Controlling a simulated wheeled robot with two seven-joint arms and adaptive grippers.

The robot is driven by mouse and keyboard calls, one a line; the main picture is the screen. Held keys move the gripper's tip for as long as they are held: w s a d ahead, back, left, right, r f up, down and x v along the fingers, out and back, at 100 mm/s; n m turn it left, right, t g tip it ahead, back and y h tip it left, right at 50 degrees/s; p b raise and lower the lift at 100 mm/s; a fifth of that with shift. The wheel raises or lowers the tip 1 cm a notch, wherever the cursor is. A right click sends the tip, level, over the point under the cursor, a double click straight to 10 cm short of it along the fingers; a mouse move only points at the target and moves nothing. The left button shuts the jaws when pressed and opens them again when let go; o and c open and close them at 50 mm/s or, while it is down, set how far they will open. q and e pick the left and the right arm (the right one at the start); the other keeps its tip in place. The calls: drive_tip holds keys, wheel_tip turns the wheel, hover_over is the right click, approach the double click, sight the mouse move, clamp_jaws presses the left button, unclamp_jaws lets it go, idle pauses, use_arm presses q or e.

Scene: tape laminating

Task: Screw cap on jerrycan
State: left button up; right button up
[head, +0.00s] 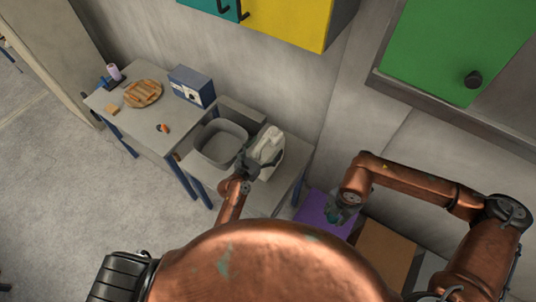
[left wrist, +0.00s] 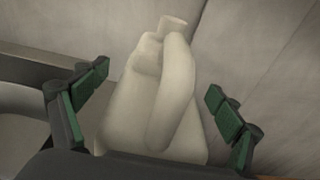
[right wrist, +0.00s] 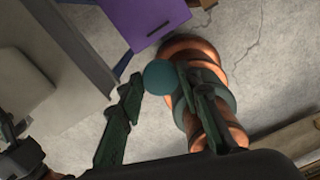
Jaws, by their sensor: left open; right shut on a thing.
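The off-white jerrycan (head: 267,146) stands on the grey table at the right of a grey bin. In the left wrist view the jerrycan (left wrist: 150,105) shows its handle and a bare neck at the top. My left gripper (head: 246,166) is open at the jerrycan's near side. In the left wrist view its fingers (left wrist: 158,92) are spread to either side of the can, apart from it. The teal round cap (right wrist: 162,77) is held between the fingertips of my right gripper (right wrist: 160,86). In the head view my right gripper (head: 338,212) is over the purple surface, right of the table.
A grey bin (head: 220,144) stands left of the jerrycan. A purple box (head: 312,211) and an orange-brown box (head: 387,250) are low on the right. The wall is close behind.

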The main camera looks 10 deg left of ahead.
use_arm(q)
drive_tip(key=shift+w+d+f, duration=0.1)
drive_tip(key=shift+w, duration=0.1)
drive_tip(key=c, duration=1.9)
drive_tip(key=shift+r, duration=0.2)
drive_tip(key=shift+c, duration=0.2)
